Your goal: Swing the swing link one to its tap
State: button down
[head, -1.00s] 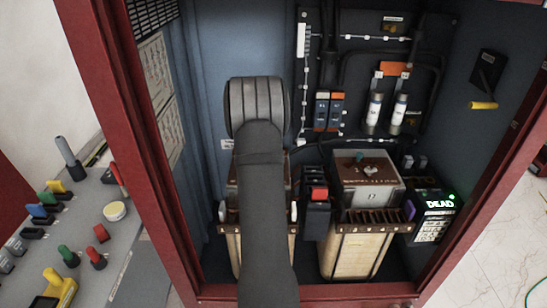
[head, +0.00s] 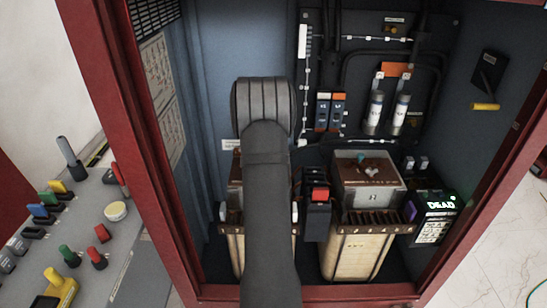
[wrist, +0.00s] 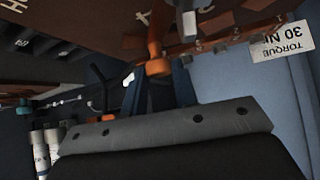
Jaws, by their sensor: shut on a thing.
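In the wrist view a copper-coloured swing link (wrist: 155,28) hangs near the brown terminal board, with an orange end piece (wrist: 158,67). My gripper (wrist: 160,85) has dark blue-grey fingers shut on that orange end. Small metal tap studs (wrist: 190,25) line the board's edge close by, to the right of the link. I cannot tell whether the link touches one. In the head view my arm covers the gripper, the link and most of the left transformer (head: 231,243).
The right transformer (head: 355,255) stands beside a dark block with a red button (head: 320,194). A box lit "DEAD" (head: 437,206) is at the far right. The red cabinet frame (head: 120,120) bounds the space. A torque label (wrist: 282,42) shows upside down in the wrist view.

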jog(key=shift+w+a+n+y, duration=0.1)
jog(key=shift+a+n+y, duration=0.15)
jog(key=shift+n+y, duration=0.15)
jog(key=c, duration=1.1)
grip_release()
jog(key=shift+c, duration=0.2)
jog(key=v, duration=1.7)
jog(key=shift+s, duration=0.2)
jog(key=shift+a, duration=0.1)
jog(key=shift+c, duration=0.5)
